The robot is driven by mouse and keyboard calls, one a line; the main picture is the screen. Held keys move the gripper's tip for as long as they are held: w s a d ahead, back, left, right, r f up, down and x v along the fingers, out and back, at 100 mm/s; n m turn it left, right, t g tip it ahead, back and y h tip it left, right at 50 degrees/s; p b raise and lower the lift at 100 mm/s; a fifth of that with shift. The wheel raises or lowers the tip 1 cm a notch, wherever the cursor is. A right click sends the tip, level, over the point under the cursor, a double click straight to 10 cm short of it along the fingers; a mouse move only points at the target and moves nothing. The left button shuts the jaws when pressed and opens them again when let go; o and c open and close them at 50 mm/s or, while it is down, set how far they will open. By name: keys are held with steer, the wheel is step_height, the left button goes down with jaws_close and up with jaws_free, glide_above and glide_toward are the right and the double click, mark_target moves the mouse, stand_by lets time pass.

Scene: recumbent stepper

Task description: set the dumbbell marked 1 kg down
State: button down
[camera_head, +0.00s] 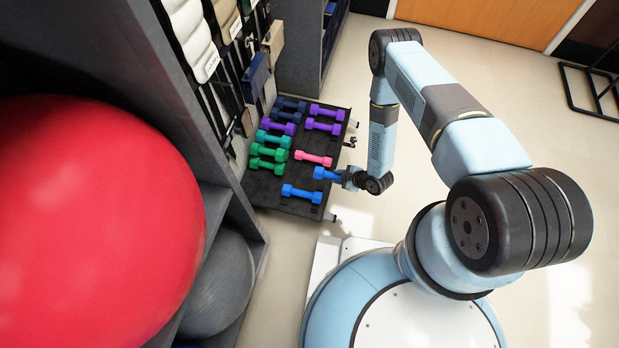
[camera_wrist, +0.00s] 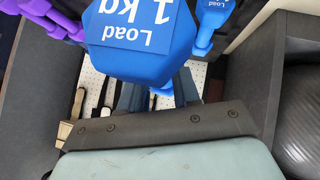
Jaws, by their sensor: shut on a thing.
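The blue dumbbell marked 1 kg (camera_head: 325,173) is in my gripper (camera_head: 346,177), over the right side of the dark dumbbell tray (camera_head: 256,192). In the wrist view its near end (camera_wrist: 140,38) fills the top middle, with "Load 1 kg" upside down. My gripper is shut on it; the fingertips are small in the head view. I cannot tell whether the dumbbell touches the tray. A second blue dumbbell (camera_head: 301,193) lies on the tray nearer to me, and a blue one also shows at the wrist view's top right (camera_wrist: 212,16).
A pink dumbbell (camera_head: 313,158) lies just beyond the held one. Green (camera_head: 267,165), teal (camera_head: 273,139) and purple (camera_head: 323,126) ones lie around it. A large red ball (camera_head: 95,220) and a grey ball (camera_head: 220,285) are at left.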

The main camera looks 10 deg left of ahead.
mark_target(321, 172)
steer(key=w+a+f, duration=0.1)
steer(key=a, duration=0.1)
steer(key=w+a+f, duration=0.1)
steer(key=a, duration=0.2)
steer(key=w+a+f, duration=0.1)
steer(key=a, duration=0.1)
steer(key=shift+a+f, duration=0.3)
steer(key=shift+a, duration=0.05)
steer(key=x, duration=0.8)
steer(key=shift+s+d+f, duration=0.15)
steer(key=shift+d+f, duration=0.05)
steer(key=shift+f, duration=0.05)
steer(key=shift+a+f, duration=0.1)
steer(key=shift+f, duration=1.5)
steer(key=c, duration=0.8)
jaws_free()
steer(key=v, duration=1.2)
steer(key=shift+s+f, duration=0.1)
